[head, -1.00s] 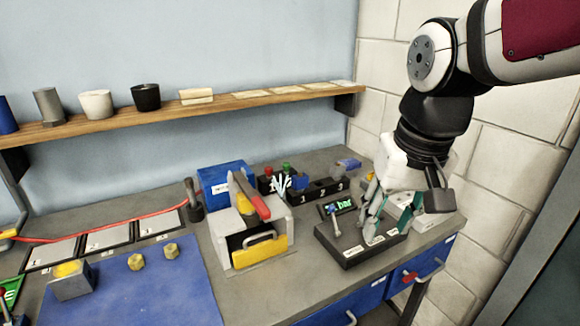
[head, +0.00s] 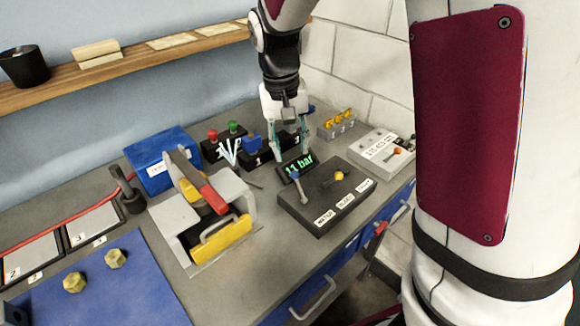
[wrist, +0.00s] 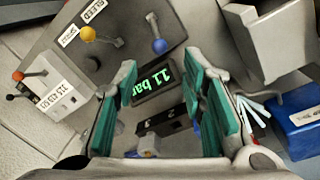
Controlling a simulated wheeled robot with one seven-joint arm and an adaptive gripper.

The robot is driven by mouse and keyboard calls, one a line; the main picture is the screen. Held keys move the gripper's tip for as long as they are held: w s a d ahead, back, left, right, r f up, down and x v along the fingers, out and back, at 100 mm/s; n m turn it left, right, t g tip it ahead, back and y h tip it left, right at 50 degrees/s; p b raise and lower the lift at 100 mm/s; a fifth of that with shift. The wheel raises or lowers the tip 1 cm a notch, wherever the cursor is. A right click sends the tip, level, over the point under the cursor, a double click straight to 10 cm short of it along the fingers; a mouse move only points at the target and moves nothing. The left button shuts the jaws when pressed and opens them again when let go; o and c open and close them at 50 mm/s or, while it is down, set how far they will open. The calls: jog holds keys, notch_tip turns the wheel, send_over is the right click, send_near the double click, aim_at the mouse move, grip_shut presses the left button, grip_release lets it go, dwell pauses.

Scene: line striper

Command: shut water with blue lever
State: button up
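The blue lever (head: 295,175) stands on the dark valve box (head: 318,222), above the WATER label (head: 325,218). Its round blue knob also shows in the wrist view (wrist: 159,46). A green-lit display (head: 300,166) on the box reads 11 bar; it also shows in the wrist view (wrist: 153,80). A yellow-knobbed lever (head: 339,176) stands to the right of the blue one. My gripper (head: 291,153) points down behind the display, apart from the blue lever. In the wrist view (wrist: 158,80) its teal fingers are spread with nothing held between them.
A white box with an orange-tipped lever (head: 384,148) is to the right. A grey press with a red handle (head: 214,196) and a blue box (head: 164,165) stand left. Behind are a numbered black block (head: 262,160) and a grey holder with yellow pieces (head: 338,124).

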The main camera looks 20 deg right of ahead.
aim_at(294, 172)
jog(key=f, duration=0.6)
jog(key=d+f, duration=0.1)
jog(key=f, duration=0.2)
jog(key=shift+s+f, duration=0.1)
jog(key=shift+s, duration=0.1)
grip_shut()
